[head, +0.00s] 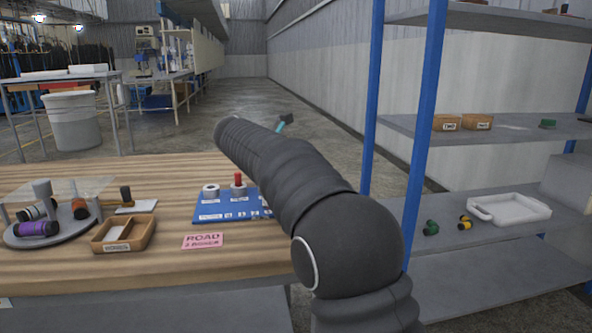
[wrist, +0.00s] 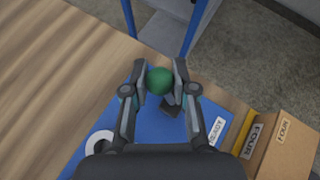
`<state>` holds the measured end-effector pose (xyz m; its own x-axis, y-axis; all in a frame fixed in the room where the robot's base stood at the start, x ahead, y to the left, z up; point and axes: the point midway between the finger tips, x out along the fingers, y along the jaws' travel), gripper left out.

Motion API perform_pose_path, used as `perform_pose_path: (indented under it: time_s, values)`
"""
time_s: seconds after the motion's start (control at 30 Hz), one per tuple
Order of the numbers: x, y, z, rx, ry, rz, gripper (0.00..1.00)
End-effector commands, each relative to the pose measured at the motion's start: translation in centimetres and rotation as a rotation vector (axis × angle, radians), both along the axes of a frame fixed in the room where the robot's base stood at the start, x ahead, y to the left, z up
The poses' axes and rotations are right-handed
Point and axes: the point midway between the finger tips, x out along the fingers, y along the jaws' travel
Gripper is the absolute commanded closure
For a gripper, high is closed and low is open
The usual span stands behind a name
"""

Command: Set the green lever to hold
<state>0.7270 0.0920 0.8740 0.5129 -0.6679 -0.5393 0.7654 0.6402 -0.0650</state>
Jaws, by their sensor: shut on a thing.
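The green lever's round knob (wrist: 159,80) sits between the fingertips of my gripper (wrist: 160,84) in the wrist view. The fingers are closed on it from both sides. A dark part shows just below the knob, over the blue panel (wrist: 108,122). A white label reading READY lies on the panel to the right of my gripper. I cannot make out a hold label. In the head view the blue panel (head: 212,208) lies on the wooden table, and my arm hides its right part, the green lever and my gripper's fingers.
On the panel stand a white ring (head: 210,191) and a red-topped post (head: 238,184). A cardboard box (wrist: 284,145) marked FOUR is right of the panel. Blue-post shelves (head: 420,130) stand at right.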

Motion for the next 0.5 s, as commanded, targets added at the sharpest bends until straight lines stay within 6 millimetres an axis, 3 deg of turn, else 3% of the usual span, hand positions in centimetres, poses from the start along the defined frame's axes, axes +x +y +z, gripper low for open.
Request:
perform_pose_path:
  time_s: [0.5]
  values:
    - [0.91,0.13,-0.45,-0.022,0.162,0.001,1.00]
